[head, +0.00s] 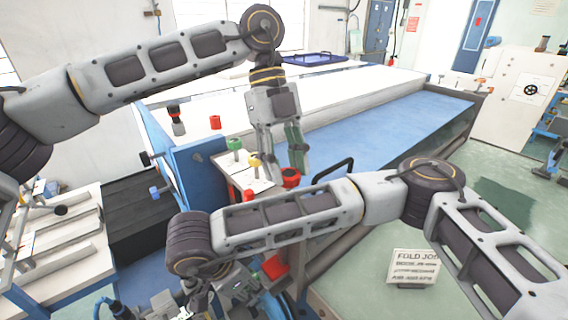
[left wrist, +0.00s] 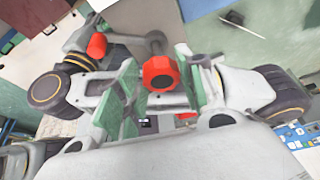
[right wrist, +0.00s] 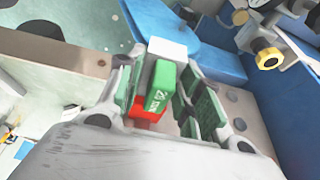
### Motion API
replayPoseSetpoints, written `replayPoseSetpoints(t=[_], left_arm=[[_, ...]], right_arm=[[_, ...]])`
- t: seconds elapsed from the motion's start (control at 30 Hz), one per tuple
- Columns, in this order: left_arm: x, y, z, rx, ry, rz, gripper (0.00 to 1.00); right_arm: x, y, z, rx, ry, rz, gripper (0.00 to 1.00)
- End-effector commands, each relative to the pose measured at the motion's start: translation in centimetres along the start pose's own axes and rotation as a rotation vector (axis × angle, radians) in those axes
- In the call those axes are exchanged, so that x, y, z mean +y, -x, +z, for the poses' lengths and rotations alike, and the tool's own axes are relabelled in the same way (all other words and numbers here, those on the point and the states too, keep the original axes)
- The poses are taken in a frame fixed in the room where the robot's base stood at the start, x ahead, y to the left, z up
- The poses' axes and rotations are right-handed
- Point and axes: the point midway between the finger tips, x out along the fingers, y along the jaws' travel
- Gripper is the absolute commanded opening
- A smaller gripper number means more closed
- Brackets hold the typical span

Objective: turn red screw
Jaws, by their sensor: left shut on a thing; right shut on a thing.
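A red screw (head: 290,178) with a faceted head sits at the small table's right side in the head view. My left gripper (head: 284,170) reaches down to it from above. In the head view my right gripper (head: 240,285) is low, partly hidden by my own arm, beside a red piece (head: 274,267).
Green (head: 235,145) and yellow (head: 255,162) knobs stand close left of my left gripper. Another red knob (head: 215,122) and a black-and-red one (head: 176,116) are farther back. A black handle (head: 334,176) rises to the right. A blue panel (head: 195,160) stands left.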

Motion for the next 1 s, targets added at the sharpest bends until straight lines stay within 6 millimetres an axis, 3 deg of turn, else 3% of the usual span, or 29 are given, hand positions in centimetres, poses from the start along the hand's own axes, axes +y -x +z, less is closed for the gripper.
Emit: replayPoseSetpoints(t=[0.4, 0.93, 0.97, 1.0], left_arm=[[-0.21, -0.21, -0.11, 0.003, -0.227, 0.101, 0.14], [-0.19, -0.26, -0.08, 0.003, -0.262, 0.117, 0.14], [-0.19, -0.26, -0.08, 0.003, -0.262, 0.117, 0.42], [-0.19, -0.25, -0.08, 0.003, -0.261, 0.117, 0.47]], right_arm=[[-0.08, -0.20, -0.31, 0.008, -0.005, 0.002, 0.16], [-0.11, -0.18, -0.33, 0.008, -0.006, 0.002, 0.16], [-0.11, -0.18, -0.33, 0.008, -0.006, 0.002, 0.16], [-0.11, -0.17, -0.33, 0.008, -0.006, 0.002, 0.16]])
